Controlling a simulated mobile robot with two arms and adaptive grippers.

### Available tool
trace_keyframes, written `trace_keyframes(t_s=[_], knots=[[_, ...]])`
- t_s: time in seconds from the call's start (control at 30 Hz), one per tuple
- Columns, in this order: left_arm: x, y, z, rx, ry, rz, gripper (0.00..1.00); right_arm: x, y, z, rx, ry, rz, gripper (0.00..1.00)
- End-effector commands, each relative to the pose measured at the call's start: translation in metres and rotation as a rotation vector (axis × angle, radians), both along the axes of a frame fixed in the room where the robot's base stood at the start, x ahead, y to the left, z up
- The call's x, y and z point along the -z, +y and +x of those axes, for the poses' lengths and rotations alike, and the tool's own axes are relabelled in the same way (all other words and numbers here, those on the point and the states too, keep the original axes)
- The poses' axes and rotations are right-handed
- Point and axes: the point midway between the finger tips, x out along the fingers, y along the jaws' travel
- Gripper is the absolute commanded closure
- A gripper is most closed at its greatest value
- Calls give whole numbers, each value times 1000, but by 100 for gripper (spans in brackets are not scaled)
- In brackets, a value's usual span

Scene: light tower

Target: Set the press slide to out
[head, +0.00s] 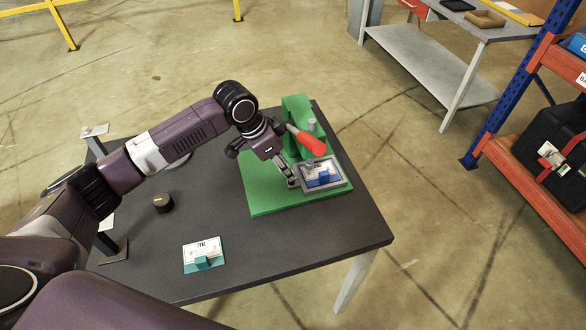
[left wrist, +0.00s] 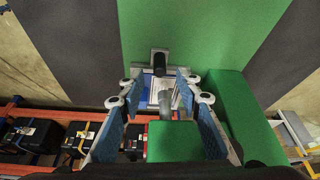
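The green press (head: 300,115) stands on a green base plate (head: 262,195) at the far right of the dark table. Its lever has a red handle (head: 311,143). The press slide (head: 341,184) is a grey-framed tray with a blue fixture, at the base plate's right side. My left gripper (head: 290,178) is low beside the slide's left edge. In the left wrist view, its blue-padded fingers (left wrist: 160,88) are apart, with the slide's dark handle (left wrist: 159,62) between or just beyond the tips; contact cannot be told. The press head (left wrist: 172,142) partly hides the slide. My right gripper is not in view.
A card in a teal holder (head: 204,256) stands near the table's front edge, and a black knob (head: 163,203) sits left of it. An orange and blue shelf (head: 545,180) and a grey workbench (head: 425,65) stand apart on the right.

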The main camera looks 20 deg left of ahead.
Motion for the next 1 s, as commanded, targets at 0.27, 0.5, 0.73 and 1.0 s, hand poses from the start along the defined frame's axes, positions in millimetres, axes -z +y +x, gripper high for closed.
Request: trace_keyframes(t_s=[0.27, 0.5, 0.73, 1.0], knots=[[37, -12, 10, -1, 2, -2, 68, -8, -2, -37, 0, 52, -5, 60], [46, -15, 13, 0, -1, 0, 68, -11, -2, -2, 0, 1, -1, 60], [46, -15, 13, 0, -1, 0, 76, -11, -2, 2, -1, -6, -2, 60], [46, -14, 13, 0, -1, 0, 100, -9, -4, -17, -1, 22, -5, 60]])
